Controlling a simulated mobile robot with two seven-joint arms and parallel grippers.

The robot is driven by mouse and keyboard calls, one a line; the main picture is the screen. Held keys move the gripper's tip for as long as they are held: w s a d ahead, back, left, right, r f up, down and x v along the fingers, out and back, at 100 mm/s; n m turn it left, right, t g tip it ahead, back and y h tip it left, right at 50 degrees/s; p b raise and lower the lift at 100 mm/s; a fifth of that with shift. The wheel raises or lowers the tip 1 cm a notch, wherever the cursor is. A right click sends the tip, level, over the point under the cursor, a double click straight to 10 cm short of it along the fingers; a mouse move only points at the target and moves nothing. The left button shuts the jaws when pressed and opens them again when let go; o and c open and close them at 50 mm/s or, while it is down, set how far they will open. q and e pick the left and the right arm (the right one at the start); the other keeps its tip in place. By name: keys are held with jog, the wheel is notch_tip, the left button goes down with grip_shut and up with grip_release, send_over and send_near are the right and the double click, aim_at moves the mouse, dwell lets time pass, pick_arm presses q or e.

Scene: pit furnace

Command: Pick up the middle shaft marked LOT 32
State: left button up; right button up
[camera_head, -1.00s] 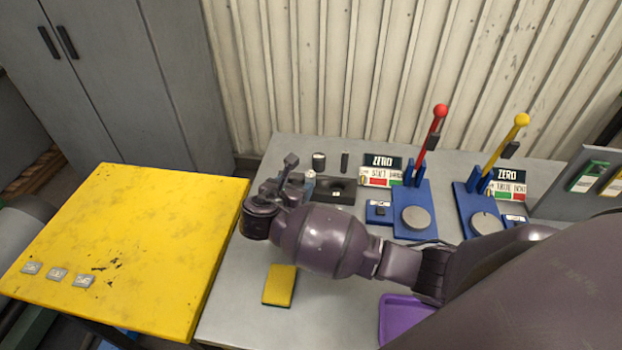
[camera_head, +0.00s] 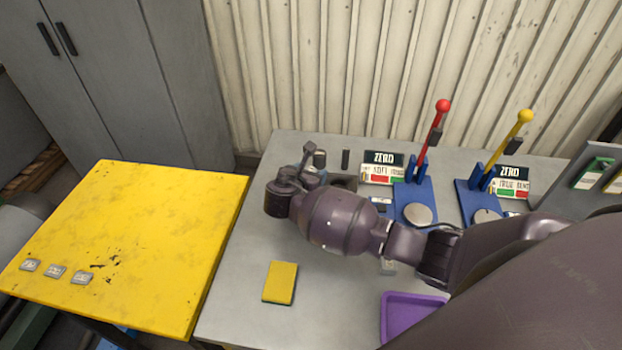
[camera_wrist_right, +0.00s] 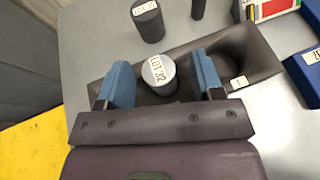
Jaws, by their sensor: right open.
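The shaft marked LOT 32 (camera_wrist_right: 161,76) shows in the right wrist view as a short grey cylinder with a pale label on top. It stands at the dark block (camera_wrist_right: 245,60) with a trough. My right gripper (camera_wrist_right: 163,84) is open, with one blue finger pad on each side of the shaft; I cannot tell whether they touch it. In the head view my right gripper (camera_head: 308,168) is over the back of the grey table and hides most of the shaft. My left gripper is not in view.
Another labelled cylinder (camera_wrist_right: 148,20) stands just behind, and a thin dark one (camera_head: 345,159) beside it. Two blue lever testers, red-handled (camera_head: 414,204) and yellow-handled (camera_head: 481,205), stand to the right. A yellow pad (camera_head: 280,283) and purple tray (camera_head: 412,318) lie in front.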

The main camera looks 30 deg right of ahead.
jog(key=shift+c, duration=0.2)
grip_shut()
jog(key=shift+r, duration=0.1)
